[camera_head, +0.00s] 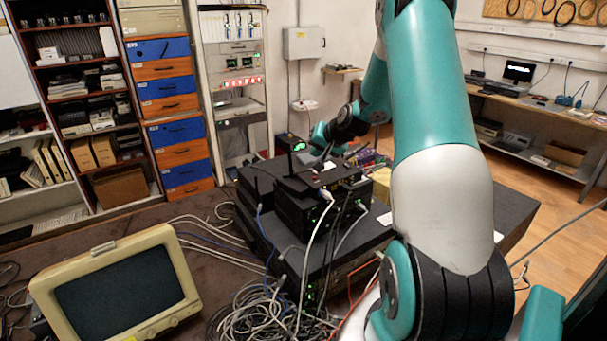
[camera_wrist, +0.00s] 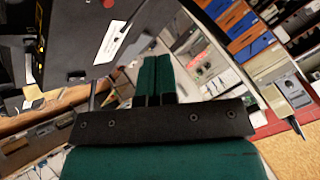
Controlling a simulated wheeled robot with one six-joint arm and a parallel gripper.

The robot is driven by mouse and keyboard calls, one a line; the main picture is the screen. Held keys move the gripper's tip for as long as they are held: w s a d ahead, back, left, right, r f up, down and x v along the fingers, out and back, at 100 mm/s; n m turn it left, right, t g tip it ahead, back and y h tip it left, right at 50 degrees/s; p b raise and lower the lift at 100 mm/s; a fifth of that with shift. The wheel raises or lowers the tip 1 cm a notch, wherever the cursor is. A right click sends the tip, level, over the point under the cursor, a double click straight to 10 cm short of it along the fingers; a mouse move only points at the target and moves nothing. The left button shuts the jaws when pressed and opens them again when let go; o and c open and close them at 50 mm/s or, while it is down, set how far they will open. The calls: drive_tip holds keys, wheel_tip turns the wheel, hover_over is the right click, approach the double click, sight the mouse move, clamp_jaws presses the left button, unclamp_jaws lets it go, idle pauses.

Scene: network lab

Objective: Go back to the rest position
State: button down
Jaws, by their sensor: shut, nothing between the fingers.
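My gripper (camera_wrist: 154,62) shows in the wrist view with its two green fingers side by side, shut and empty. In the head view my teal and white arm rises on the right and bends over. Its far end reaches behind the stack of black network devices (camera_head: 310,205), and the fingers there are hard to make out. In the wrist view a black box (camera_wrist: 90,30) with a white label is close to the left of the fingers.
A beige monitor (camera_head: 170,262) stands on the brown table at the front left. Tangled grey cables (camera_head: 255,312) lie beside the devices. Shelves (camera_head: 85,110), drawers with blue fronts (camera_head: 165,80) and a rack (camera_head: 238,95) stand behind. A workbench (camera_head: 545,105) is at the right, with open floor before it.

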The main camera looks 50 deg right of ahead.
drive_tip(key=s+a+r+n+g+y+b, duration=0.1)
drive_tip(key=s+a+n+y+b, duration=0.15)
drive_tip(key=a, duration=0.85)
drive_tip(key=s+a+r+n+g+y+b, duration=0.15)
drive_tip(key=a+n, duration=0.25)
drive_tip(key=a, duration=0.7)
drive_tip(key=s+a+r+n+g+y+b, duration=0.1)
drive_tip(key=a+n+g+b, duration=0.15)
drive_tip(key=a, duration=0.85)
drive_tip(key=s+a+n+g+b, duration=0.1)
drive_tip(key=s+a+n, duration=0.2)
drive_tip(key=s, duration=0.4)
drive_tip(key=s+a+f+n+g+b, duration=0.1)
drive_tip(key=s+a+n, duration=0.2)
drive_tip(key=s+a, duration=0.3)
drive_tip(key=s+a+n+g+b, duration=0.1)
drive_tip(key=s+a, duration=0.3)
drive_tip(key=s, duration=0.5)
drive_tip(key=shift+a+f+n+g, duration=0.2)
drive_tip(key=shift+n+g, duration=0.4)
drive_tip(key=shift+n, duration=0.3)
